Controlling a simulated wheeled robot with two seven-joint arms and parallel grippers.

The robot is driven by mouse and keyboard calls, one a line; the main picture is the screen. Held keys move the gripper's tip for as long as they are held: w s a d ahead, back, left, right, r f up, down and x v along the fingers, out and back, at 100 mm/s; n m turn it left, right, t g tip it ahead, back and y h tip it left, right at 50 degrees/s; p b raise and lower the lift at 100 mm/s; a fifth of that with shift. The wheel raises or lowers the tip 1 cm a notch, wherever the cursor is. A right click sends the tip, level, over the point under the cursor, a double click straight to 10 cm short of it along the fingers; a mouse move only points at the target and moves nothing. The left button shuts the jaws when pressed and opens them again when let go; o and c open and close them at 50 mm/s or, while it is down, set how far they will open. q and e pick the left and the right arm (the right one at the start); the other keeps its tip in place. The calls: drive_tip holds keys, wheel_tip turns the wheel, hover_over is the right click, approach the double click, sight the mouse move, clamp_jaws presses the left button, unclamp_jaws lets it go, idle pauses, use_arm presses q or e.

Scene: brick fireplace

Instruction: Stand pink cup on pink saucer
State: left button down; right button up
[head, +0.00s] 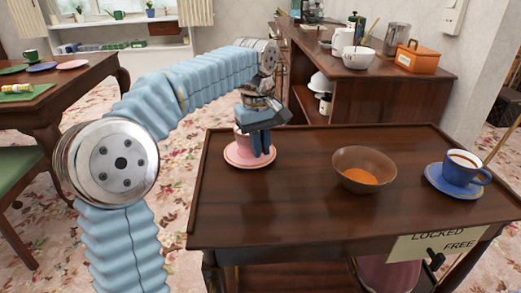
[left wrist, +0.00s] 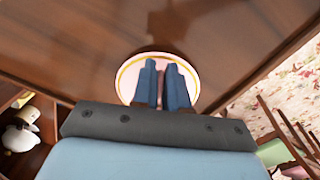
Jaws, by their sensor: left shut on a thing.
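The pink saucer (head: 238,160) lies flat at the left end of the dark wooden trolley top. The pink cup (head: 240,141) appears upright over the saucer, mostly hidden behind my left gripper (head: 263,152). My left gripper points down and is shut on the pink cup. I cannot tell whether the cup's base touches the saucer. In the left wrist view the saucer (left wrist: 128,78) shows its gold rim around the gripper's fingers (left wrist: 166,84), and the cup is mostly hidden there. My right gripper is not in view.
A brown bowl (head: 364,170) stands mid-trolley (head: 300,205), and a blue cup (head: 462,170) stands on a blue saucer (head: 450,189) at the right. Bare wood lies between the pink saucer and the bowl. A sideboard (head: 395,85) stands behind; a green-seated chair (head: 20,172) is left.

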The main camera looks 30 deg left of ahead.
use_arm(q)
drive_tip(key=shift+f, duration=0.4)
drive_tip(key=shift+f, duration=0.15)
drive_tip(key=c, duration=1.1)
unclamp_jaws()
drive_tip(key=shift+c, duration=0.2)
wheel_tip(320, 180, up, 12)
drive_tip(key=p, duration=0.3)
drive_tip(key=shift+s+a, duration=0.15)
drive_tip(key=shift+s, duration=0.2)
